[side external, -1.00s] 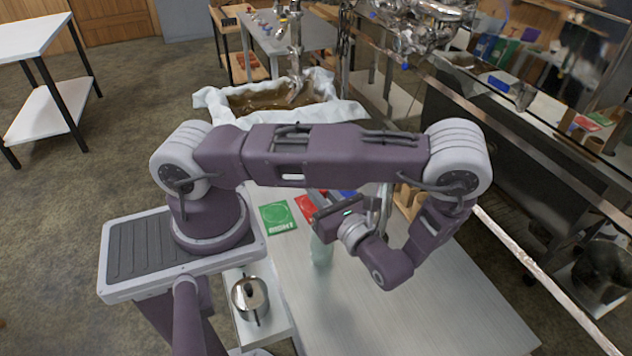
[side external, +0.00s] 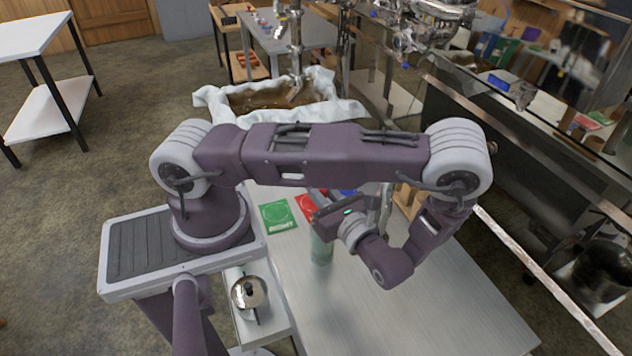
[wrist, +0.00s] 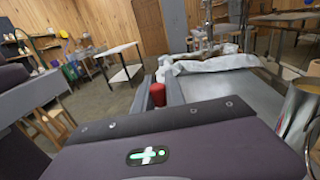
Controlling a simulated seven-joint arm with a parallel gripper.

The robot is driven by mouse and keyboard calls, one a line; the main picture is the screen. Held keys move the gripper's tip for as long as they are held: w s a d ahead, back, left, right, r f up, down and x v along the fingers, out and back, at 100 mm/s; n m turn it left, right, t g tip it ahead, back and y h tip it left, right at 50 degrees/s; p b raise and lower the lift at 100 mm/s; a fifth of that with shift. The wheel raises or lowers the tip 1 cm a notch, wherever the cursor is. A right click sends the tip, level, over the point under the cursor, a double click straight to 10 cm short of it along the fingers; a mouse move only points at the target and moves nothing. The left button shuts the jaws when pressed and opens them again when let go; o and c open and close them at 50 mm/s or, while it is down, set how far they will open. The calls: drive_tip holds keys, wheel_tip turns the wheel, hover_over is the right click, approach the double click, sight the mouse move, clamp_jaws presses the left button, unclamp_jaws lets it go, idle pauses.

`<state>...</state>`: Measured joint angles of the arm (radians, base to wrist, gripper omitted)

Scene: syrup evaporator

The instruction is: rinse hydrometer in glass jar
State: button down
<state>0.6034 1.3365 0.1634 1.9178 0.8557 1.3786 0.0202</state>
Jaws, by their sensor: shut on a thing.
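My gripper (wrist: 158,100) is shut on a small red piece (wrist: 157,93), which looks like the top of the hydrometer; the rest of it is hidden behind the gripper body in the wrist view. In the side view my gripper (side external: 318,205) is over the pale greenish glass jar (side external: 321,250), which stands upright on the metal table. The gripper body covers the jar's rim, and I cannot tell how far the hydrometer is inside the jar.
Green (side external: 279,216) and red (side external: 305,207) cards lie on the table (side external: 420,310) beside the jar. A lidded steel pot (side external: 249,293) stands on a side shelf. A cloth-lined basin (side external: 345,110) of brown liquid is at the back. The table's front is clear.

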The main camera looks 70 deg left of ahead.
drive_tip(key=shift+r, duration=0.15)
drive_tip(key=shift+r, duration=0.35)
idle(0.8)
drive_tip(key=shift+f, duration=0.1)
drive_tip(key=shift+f, duration=0.4)
drive_tip(key=shift+r, duration=0.1)
wheel_tip(320, 180, up, 16)
drive_tip(key=shift+r, duration=0.15)
idle(0.8)
